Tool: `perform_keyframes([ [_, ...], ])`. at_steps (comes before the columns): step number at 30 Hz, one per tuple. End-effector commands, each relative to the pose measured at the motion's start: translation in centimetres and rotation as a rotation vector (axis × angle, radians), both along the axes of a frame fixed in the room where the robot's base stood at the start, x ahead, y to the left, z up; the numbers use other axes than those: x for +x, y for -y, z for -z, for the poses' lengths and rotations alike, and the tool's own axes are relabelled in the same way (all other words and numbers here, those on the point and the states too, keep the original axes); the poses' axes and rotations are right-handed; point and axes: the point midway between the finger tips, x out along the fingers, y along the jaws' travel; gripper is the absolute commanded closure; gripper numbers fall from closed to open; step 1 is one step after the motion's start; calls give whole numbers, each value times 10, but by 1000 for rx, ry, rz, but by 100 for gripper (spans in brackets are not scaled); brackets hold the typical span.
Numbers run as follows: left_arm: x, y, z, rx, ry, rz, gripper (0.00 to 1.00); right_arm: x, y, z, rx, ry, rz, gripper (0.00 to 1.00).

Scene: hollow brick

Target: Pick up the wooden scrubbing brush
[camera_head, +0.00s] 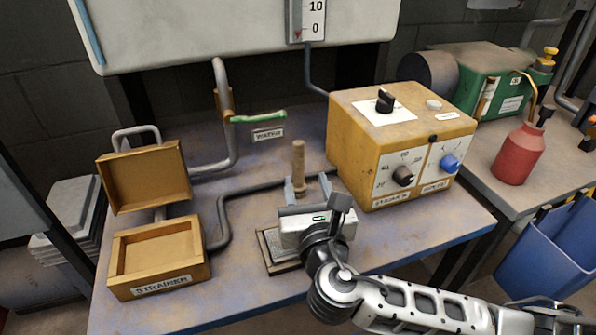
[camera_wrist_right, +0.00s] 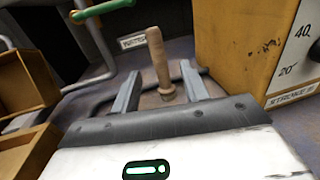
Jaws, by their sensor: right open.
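The wooden scrubbing brush (camera_head: 298,160) shows as a pale, upright wooden handle on the blue-grey bench, left of the yellow control box. It also stands near the middle of the right wrist view (camera_wrist_right: 158,62). Its lower part is partly hidden in the head view, and I cannot make out bristles. My right gripper (camera_head: 307,187) is open in front of it. In the right wrist view the handle shows between the two fingers of the gripper (camera_wrist_right: 161,78), with gaps on both sides. I cannot tell how deep it sits between them. My left gripper is not in view.
A yellow control box (camera_head: 350,148) with knobs stands close on the right. An open box labelled STRAINER (camera_head: 158,283) sits at the front left. Grey pipes (camera_head: 222,215) and a green-handled valve (camera_head: 258,117) lie left and behind. A flat framed plate (camera_head: 268,252) lies under my right gripper.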

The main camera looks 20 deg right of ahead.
Motion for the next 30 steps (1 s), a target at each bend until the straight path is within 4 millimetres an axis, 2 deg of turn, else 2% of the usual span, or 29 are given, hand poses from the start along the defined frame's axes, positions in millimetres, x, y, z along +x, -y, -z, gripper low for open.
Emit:
perform_keyframes([
  [3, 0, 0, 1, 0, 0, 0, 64, 18, 2, 0, 2, 1, 1, 55],
  [10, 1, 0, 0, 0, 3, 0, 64, 34, 4, -1, 3, 0, 0, 55],
  [18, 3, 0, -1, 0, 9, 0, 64, 72, 8, -3, 2, -1, 0, 55],
  [27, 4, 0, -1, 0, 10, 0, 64, 79, 9, -3, 3, -3, -1, 55],
  [28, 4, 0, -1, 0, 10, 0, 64, 79, 9, -3, 3, -3, -1, 58],
  [30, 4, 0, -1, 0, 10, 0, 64, 78, 9, -3, 3, -3, -1, 78],
])
